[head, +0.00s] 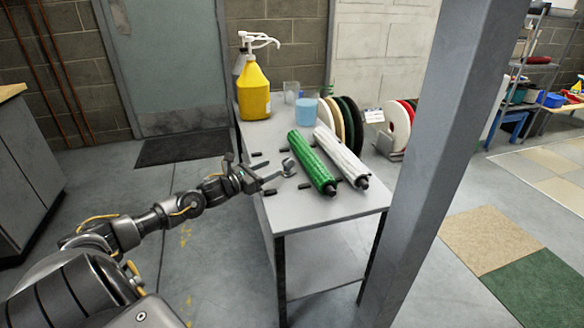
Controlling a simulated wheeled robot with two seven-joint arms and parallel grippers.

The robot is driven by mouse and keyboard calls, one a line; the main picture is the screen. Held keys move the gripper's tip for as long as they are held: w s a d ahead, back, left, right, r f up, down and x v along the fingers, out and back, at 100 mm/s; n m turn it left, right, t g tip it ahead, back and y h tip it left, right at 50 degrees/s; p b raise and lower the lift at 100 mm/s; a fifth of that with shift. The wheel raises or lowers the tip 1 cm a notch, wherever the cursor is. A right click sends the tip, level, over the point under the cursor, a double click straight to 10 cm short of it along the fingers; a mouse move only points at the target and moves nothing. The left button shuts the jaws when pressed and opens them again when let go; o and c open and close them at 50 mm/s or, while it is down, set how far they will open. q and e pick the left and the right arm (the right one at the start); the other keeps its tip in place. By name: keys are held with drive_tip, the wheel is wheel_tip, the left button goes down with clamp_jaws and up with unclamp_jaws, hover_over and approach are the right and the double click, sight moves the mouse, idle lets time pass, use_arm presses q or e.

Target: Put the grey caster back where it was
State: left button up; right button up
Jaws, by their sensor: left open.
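A small round grey thing that looks like the grey caster (289,166) is on the grey table (325,207), just left of the green roll. My left gripper (268,175) reaches in over the table's left edge with its fingers apart. Its fingertips are close to the caster, on its left side. At this size I cannot tell whether they touch it. Several small black pads (304,186) lie on the tabletop around the gripper and caster. My right gripper is not in view.
A green roll (310,160) and a white roll (340,154) lie right of the caster. A yellow pump bottle (253,94), a blue cup (305,112) and several upright discs (355,120) stand at the back. A grey post (450,150) rises at the table's right. The table's front is bare.

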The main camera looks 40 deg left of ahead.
sight(284, 162)
use_arm(q)
drive_tip(key=x, duration=0.3)
drive_tip(key=shift+w+a+f+b, duration=0.15)
drive_tip(key=shift+w+a+b, duration=0.2)
drive_tip(key=shift+d+b+x, duration=0.15)
drive_tip(key=shift+b+x, duration=0.1)
drive_tip(key=shift+x, duration=1.2)
drive_tip(key=shift+d+b+x, duration=0.15)
drive_tip(key=shift+b+x, duration=0.05)
drive_tip(key=shift+x, duration=1.3)
drive_tip(key=shift+s, duration=0.1)
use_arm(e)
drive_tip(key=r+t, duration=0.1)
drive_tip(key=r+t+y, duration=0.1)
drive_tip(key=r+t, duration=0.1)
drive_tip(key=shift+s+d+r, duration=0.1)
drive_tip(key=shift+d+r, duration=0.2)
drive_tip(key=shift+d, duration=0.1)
use_arm(q)
drive_tip(key=shift+c, duration=0.3)
drive_tip(key=c, duration=1.1)
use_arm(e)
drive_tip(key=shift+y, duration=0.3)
